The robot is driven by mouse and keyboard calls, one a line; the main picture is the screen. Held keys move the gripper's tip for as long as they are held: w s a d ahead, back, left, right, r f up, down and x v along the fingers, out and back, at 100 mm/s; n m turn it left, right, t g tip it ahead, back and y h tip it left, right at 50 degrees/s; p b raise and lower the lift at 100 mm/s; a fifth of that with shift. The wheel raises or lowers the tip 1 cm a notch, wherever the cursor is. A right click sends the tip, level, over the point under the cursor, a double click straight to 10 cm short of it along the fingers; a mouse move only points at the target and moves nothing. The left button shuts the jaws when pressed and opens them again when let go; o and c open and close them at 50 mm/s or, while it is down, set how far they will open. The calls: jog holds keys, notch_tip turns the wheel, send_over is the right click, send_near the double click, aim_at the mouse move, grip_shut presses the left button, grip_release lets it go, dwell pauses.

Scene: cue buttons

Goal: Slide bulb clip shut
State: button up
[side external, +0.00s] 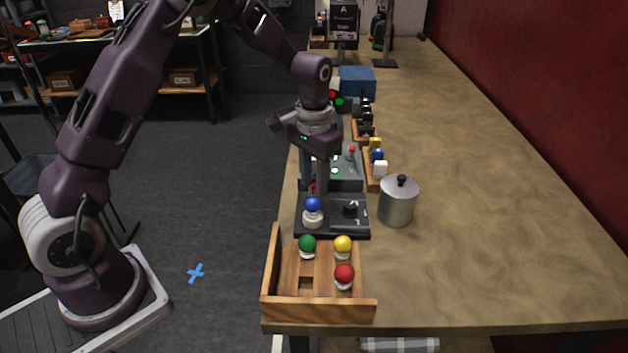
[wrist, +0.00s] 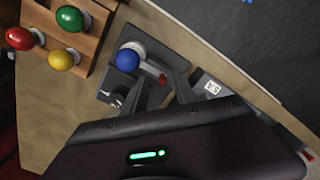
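A blue bulb (side external: 313,205) stands upright in a white holder on a dark grey fixture (side external: 333,229). It also shows in the wrist view (wrist: 127,60). A small red clip part (wrist: 162,79) sits beside the bulb; in the side view it is partly hidden behind the bulb and at my fingers. My gripper (side external: 314,186) points down just behind the bulb, with its fingertips low at the red part. Two fingers show slightly apart, but whether they grip the red part is unclear. A black knob (side external: 350,209) is on the same fixture, right of the bulb.
A wooden tray (side external: 319,309) in front holds green (side external: 307,243), yellow (side external: 343,243) and red (side external: 344,273) bulbs. A metal pot (side external: 398,203) stands to the right. Behind are a grey switch box (side external: 346,172) and coloured blocks (side external: 379,168). The table's right side is clear.

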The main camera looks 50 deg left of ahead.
aim_at(314, 186)
notch_tip(314, 186, up, 6)
jog(key=shift+r, duration=0.25)
jog(key=shift+r, duration=0.1)
jog(key=s+d+r+t, duration=0.3)
jog(key=s+r, duration=1)
jog(key=s, duration=0.2)
jog(key=s+d+f+t, duration=0.1)
jog(key=s+t, duration=0.1)
jog(key=s, duration=1.1)
jog(key=shift+s+d+f+t, duration=0.15)
jog(key=shift+s+d+t, duration=0.05)
jog(key=shift+d+t, duration=0.1)
dwell(1.0)
